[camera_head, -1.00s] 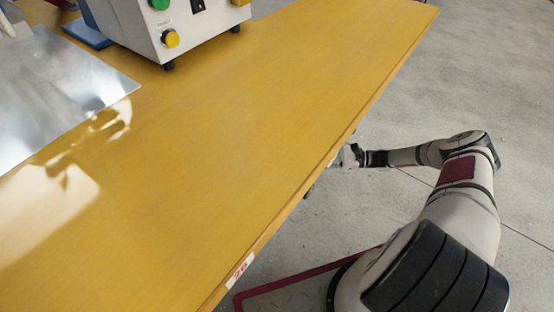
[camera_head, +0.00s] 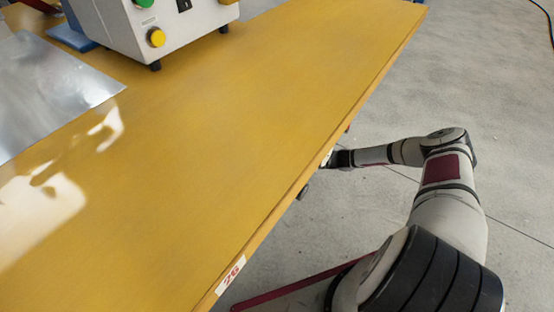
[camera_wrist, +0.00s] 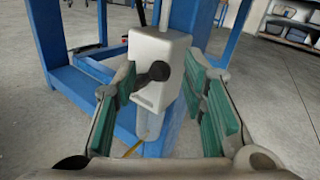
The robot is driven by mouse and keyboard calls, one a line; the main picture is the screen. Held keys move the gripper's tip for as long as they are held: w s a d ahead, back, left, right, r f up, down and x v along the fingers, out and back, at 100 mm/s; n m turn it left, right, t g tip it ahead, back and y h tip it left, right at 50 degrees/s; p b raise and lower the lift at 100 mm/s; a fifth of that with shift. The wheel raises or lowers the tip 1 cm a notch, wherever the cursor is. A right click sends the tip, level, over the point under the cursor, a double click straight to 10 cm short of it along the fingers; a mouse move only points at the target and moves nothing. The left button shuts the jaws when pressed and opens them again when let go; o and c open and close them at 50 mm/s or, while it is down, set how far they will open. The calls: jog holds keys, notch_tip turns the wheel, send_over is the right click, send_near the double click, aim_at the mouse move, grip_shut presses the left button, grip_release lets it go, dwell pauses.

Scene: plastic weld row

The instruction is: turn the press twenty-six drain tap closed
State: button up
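In the wrist view a pale box-like drain unit (camera_wrist: 158,48) is fixed by a blue table leg. A black tap handle (camera_wrist: 156,72) sticks out of its front, tilted down to the left. A pale pipe stub (camera_wrist: 149,124) hangs below. My gripper (camera_wrist: 161,90) is open, with green pads to the left and right of the unit. The left pad is close to the handle's end; I cannot tell whether they touch. In the head view my gripper is mostly hidden by the table edge, and the tap cannot be made out.
A yellow table (camera_head: 230,120) with a "26" label (camera_head: 230,275) on its edge overhangs my gripper. A white machine with buttons (camera_head: 190,22) and a metal sheet (camera_head: 50,85) are on top. Blue frame legs (camera_wrist: 52,35) stand around the unit. Grey floor is clear at right.

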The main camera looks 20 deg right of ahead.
grip_shut()
jog(key=shift+w+r+n+h+p, duration=0.1)
jog(key=shift+r+n+h+p, duration=0.45)
jog(key=shift+p, duration=0.55)
jog(key=shift+f, duration=0.2)
jog(key=shift+c, duration=0.7)
grip_release()
jog(key=shift+o, duration=0.7)
jog(key=shift+a, duration=0.1)
